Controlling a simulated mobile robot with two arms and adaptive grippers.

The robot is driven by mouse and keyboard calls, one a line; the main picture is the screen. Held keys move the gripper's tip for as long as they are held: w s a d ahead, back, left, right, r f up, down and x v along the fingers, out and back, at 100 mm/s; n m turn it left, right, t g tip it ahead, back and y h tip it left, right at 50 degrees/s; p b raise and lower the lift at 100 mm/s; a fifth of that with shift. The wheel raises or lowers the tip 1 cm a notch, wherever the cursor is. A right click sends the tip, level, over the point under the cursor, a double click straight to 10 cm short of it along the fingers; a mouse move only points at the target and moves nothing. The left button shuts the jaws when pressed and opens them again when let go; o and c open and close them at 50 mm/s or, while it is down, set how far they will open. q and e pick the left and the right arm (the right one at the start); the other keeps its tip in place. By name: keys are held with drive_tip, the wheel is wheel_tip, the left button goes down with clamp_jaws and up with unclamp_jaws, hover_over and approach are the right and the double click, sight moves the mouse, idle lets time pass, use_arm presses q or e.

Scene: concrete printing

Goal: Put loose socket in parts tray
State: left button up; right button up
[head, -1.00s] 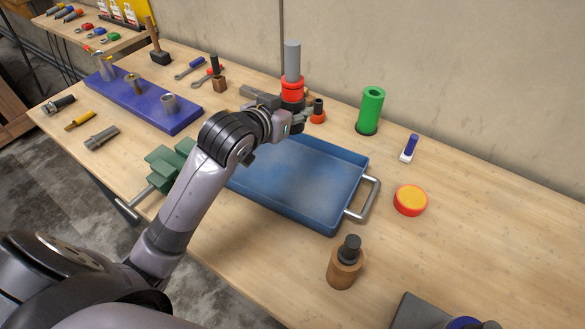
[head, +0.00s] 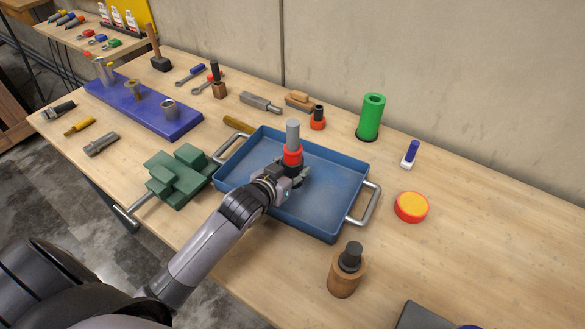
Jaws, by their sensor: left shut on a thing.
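My left gripper (head: 292,173) is shut on an upright red and grey cylinder (head: 292,140), with its grey part on top and red part below. Whether this is the loose socket I cannot tell. The gripper is over the blue parts tray (head: 335,198). The cylinder's lower end is hidden by the fingers, so I cannot tell whether it touches the tray floor. The tray otherwise looks empty. A purple-blue rack (head: 180,128) at the left holds several metal sockets. A grey cylindrical piece (head: 101,143) lies on the table beside it. My right gripper is not in view.
A green vise-like block (head: 178,180) stands left of the tray. The table's right side is fairly clear.

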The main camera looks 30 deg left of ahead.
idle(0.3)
use_arm(q)
drive_tip(key=o, duration=1.4)
drive_tip(key=shift+f, duration=0.1)
drive_tip(key=v, duration=1.2)
drive_tip(key=shift+s+d+b, duration=0.1)
drive_tip(key=shift+b, duration=0.3)
